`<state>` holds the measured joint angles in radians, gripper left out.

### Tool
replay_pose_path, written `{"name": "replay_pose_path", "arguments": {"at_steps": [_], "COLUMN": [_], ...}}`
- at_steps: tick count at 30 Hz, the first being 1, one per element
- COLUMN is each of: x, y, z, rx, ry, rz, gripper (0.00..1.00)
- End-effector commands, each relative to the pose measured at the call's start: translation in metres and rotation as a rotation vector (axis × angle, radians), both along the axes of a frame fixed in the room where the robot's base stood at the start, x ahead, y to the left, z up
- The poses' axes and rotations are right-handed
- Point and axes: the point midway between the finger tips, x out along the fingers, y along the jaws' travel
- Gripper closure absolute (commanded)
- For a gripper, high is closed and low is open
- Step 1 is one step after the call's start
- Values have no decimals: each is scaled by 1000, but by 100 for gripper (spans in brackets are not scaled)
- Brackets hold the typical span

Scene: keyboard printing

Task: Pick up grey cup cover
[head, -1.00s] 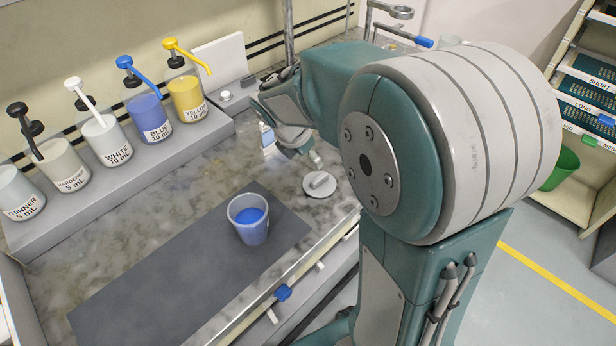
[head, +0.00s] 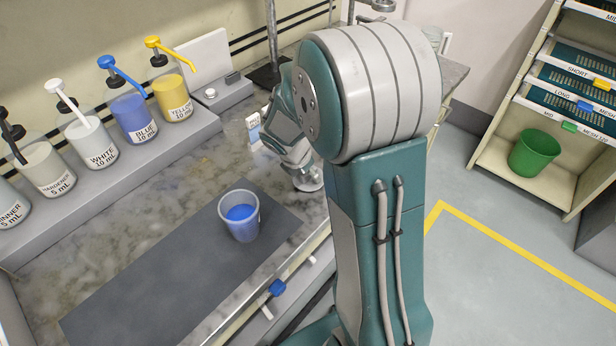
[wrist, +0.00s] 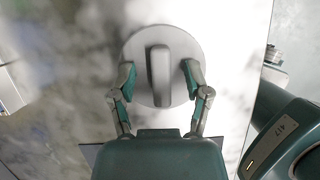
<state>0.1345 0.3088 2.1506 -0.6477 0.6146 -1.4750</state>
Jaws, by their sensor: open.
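The grey cup cover (wrist: 177,50) is a round disc with a raised bar handle. It lies on the marble counter. My gripper (wrist: 160,80) is open, with one finger on each side of the handle and a gap to it on both sides. In the head view, the cover (head: 311,184) is mostly hidden behind my gripper (head: 306,178). I cannot tell how high the fingertips are above the cover. A translucent cup (head: 239,229) with blue liquid stands on the dark mat, left of the cover.
Several labelled pump bottles, including the blue one (head: 133,115), stand on a grey ledge (head: 120,165) along the wall. The dark mat (head: 150,285) is clear around the cup. A shelf rack with a green bin (head: 532,153) stands to the right.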

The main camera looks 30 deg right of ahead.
Motion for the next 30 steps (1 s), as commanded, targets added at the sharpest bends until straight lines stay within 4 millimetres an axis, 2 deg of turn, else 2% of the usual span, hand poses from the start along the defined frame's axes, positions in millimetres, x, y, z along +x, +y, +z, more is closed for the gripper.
{"name": "replay_pose_path", "arguments": {"at_steps": [3,4,5,6,8,9,22,26,30], "x": [0,0,0,0,0,0,-1,0,-2], "y": [0,0,0,0,0,0,0,0,1], "z": [0,0,1,1,1,0,2,13,36], "rx": [0,0,0,0,0,0,0,-2,0], "ry": [0,0,0,0,0,0,2,-1,-4], "rz": [0,0,0,0,0,0,0,-1,-1], "gripper": [37,46,59,77,96,100,100,100,100]}}
